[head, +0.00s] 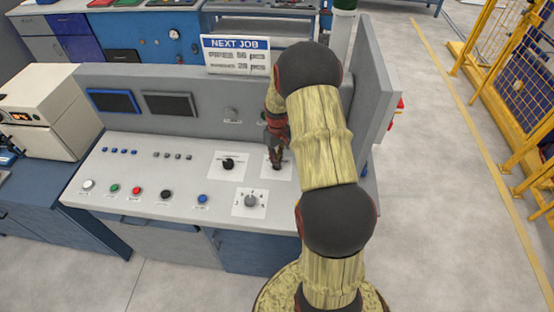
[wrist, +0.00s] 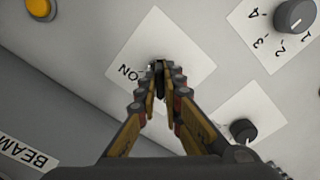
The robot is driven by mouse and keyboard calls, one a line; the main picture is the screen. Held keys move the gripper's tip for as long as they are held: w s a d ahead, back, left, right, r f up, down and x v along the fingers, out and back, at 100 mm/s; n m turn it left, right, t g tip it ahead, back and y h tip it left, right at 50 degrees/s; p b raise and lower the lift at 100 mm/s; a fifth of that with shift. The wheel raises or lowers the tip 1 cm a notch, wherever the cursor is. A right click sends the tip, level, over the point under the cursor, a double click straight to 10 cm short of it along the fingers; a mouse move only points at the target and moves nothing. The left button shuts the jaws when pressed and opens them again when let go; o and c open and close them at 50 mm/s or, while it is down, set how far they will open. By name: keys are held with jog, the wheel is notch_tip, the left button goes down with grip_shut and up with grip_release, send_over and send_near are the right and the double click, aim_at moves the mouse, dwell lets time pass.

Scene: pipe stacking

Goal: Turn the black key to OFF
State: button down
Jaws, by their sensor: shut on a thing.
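The black key (wrist: 159,66) stands on a white square plate (wrist: 178,40) in the wrist view, with the word "ON" printed on the plate beside it. My gripper (wrist: 160,80) is shut on the key, with its fingertips close to the plate. The fingers hide most of the key, so its exact angle is hard to read. In the head view my gripper (head: 276,158) is over the rightmost white plate (head: 285,172) on the console's sloping top. No OFF marking can be made out in either view.
A black knob (head: 228,163) on its own plate is just left of my gripper, and a grey numbered dial (head: 250,200) is nearer the front. Several coloured buttons line the console's left part. An upright panel with a "NEXT JOB" sign (head: 237,55) stands behind.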

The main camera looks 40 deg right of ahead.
jog(key=shift+n, duration=0.3)
jog(key=c, duration=2)
grip_release()
jog(key=shift+o, duration=0.4)
notch_tip(320, 180, up, 12)
